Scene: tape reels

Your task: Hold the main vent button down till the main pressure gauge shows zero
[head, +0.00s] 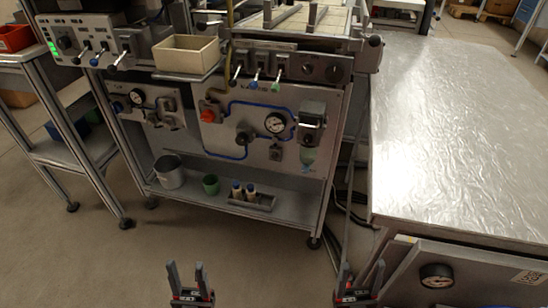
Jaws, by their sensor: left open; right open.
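A round white-faced gauge (275,123) sits on the grey panel (225,140) at the cart's front, beside blue lines. A second gauge (137,97) is on the panel's left part, and a third gauge (436,276) is on the bench front at lower right. Their readings are too small to tell. A small square fitting (276,153) lies below the middle gauge; I cannot tell whether it is the vent button. My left gripper (186,270) and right gripper (361,270) are open and empty at the bottom edge, well apart from the panel.
A red knob (207,115) and a dark knob (243,138) stick out of the panel. The lower shelf (220,206) holds a grey bucket (169,172), a green cup (210,184) and small bottles. A foil-covered table (460,120) fills the right. Floor before the cart is clear.

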